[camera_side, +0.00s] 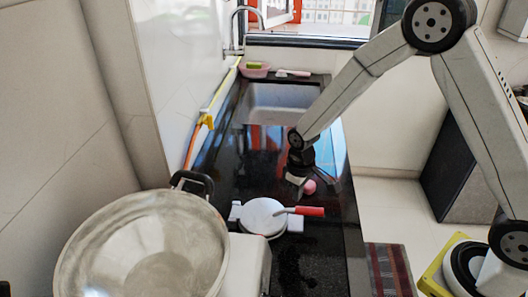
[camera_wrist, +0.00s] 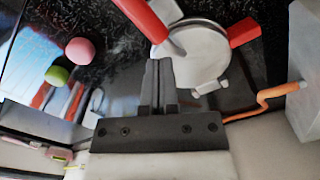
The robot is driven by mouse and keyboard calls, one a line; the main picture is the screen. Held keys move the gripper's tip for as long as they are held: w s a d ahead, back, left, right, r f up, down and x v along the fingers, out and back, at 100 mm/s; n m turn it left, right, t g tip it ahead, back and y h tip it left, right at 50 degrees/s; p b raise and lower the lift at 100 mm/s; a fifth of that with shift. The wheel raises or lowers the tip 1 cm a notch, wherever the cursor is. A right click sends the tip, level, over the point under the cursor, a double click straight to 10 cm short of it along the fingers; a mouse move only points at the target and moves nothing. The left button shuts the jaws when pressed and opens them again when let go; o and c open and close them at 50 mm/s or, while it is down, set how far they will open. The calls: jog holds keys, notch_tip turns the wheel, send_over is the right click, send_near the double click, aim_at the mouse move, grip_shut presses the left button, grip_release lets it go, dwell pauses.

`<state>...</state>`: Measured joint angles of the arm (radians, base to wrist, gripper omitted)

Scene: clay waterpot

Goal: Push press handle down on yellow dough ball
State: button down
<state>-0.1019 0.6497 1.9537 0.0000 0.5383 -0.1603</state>
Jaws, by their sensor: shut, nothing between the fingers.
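The press is a round white plate (camera_side: 262,215) with side tabs and a red-gripped handle (camera_side: 310,211) on its right. The wrist view shows the pale disc (camera_wrist: 208,66), with one red grip (camera_wrist: 145,20) reaching in from the top left and another red piece (camera_wrist: 243,32) at its right. My gripper (camera_side: 302,184) is above the counter, behind the handle in the side view. Its fingers (camera_wrist: 158,64) are shut and empty, and in the wrist view they overlap the disc's left edge; contact cannot be told. I see no yellow dough ball; the press may hide it.
A pink ball (camera_side: 309,187) is close to my gripper; it also shows in the wrist view (camera_wrist: 80,51), with a green ball (camera_wrist: 57,75) nearby. A large metal pot (camera_side: 145,245) stands at front left. A sink (camera_side: 283,103) lies behind.

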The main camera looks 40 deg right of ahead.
notch_tip(320, 180, up, 6)
jog(key=shift+r, duration=0.25)
dwell(0.8)
jog(key=s+d+r+m+t, duration=0.1)
jog(key=s+d, duration=0.1)
jog(key=s, duration=0.4)
jog(key=s+d+r+m+t, duration=0.1)
jog(key=s+d+r+m, duration=0.1)
jog(key=s, duration=0.5)
jog(key=shift+t, duration=0.3)
